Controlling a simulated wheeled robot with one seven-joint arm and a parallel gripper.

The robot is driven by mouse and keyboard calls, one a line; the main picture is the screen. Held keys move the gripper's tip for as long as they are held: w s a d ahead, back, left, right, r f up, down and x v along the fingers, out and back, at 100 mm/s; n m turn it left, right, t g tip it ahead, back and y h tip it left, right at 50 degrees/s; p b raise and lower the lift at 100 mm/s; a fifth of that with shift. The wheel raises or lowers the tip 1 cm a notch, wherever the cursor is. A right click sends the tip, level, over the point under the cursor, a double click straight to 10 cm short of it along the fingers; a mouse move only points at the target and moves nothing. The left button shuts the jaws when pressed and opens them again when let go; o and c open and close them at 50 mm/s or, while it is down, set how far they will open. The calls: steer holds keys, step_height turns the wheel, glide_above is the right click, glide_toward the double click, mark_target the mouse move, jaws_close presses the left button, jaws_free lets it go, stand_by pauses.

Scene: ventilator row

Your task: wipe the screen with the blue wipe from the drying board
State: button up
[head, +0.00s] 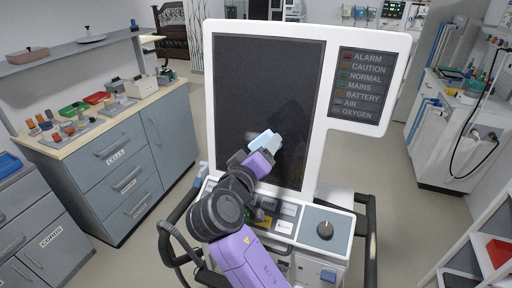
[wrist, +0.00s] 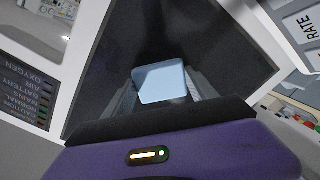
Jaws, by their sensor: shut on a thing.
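The screen (head: 262,85) is a dark upright panel in a white frame, in the middle of the head view. It also fills the middle of the wrist view (wrist: 205,40). My gripper (head: 264,144) is in front of the screen's lower part. It is shut on the light blue wipe (wrist: 160,82), which shows between the two fingers in the wrist view. The wipe (head: 260,138) is at or very near the screen surface; I cannot tell whether it touches. The drying board cannot be made out for certain.
An indicator panel (head: 360,92) with labelled lights joins the screen's right side. A control panel with a knob (head: 325,230) lies below the screen. A cabinet (head: 120,165) with loose items stands at left, and a white cart (head: 445,140) at right.

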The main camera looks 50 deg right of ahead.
mark_target(247, 140)
steer(key=shift+w+a+b, duration=0.25)
steer(key=shift+w+a, duration=0.15)
steer(key=shift+w, duration=0.5)
steer(key=shift+w+a+b, duration=0.3)
steer(key=shift+w+a, duration=0.05)
steer(key=shift+w, duration=0.5)
steer(key=shift+w+a+b, duration=0.25)
steer(key=shift+w+a, duration=0.15)
steer(key=shift+w, duration=0.5)
steer(key=f+p+v, duration=0.1)
steer(key=v, duration=0.5)
steer(key=shift+r, duration=0.45)
steer(key=shift+v, duration=1.5)
